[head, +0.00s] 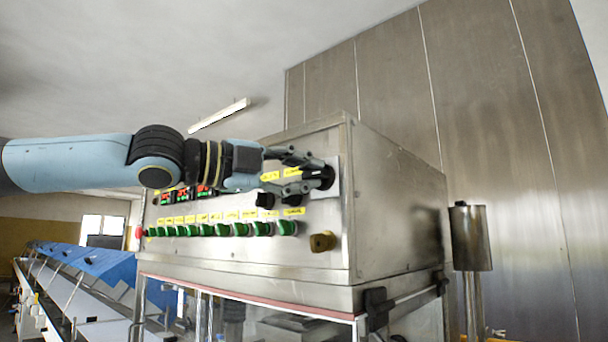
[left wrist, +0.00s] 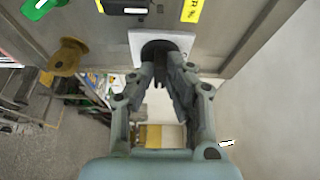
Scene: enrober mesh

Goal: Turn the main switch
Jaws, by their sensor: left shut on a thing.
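The main switch (head: 327,177) is a black round knob on a pale square plate at the right end of the control panel's face. It also shows in the left wrist view (left wrist: 158,46), on its white plate near the top. My left gripper (head: 315,178) reaches in from the left along the panel, its fingers closed on the knob. In the left wrist view the fingertips (left wrist: 160,78) are on either side of the black knob and hide part of it. The knob's exact angle is hard to tell. My right gripper is not in view.
The steel control box (head: 395,215) carries a row of green switches (head: 240,229), red displays (head: 187,193), a smaller black knob (head: 265,200) and a brass-coloured knob (head: 322,241). A steel cylinder on a post (head: 470,238) stands at the right. A conveyor (head: 85,300) runs at the lower left.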

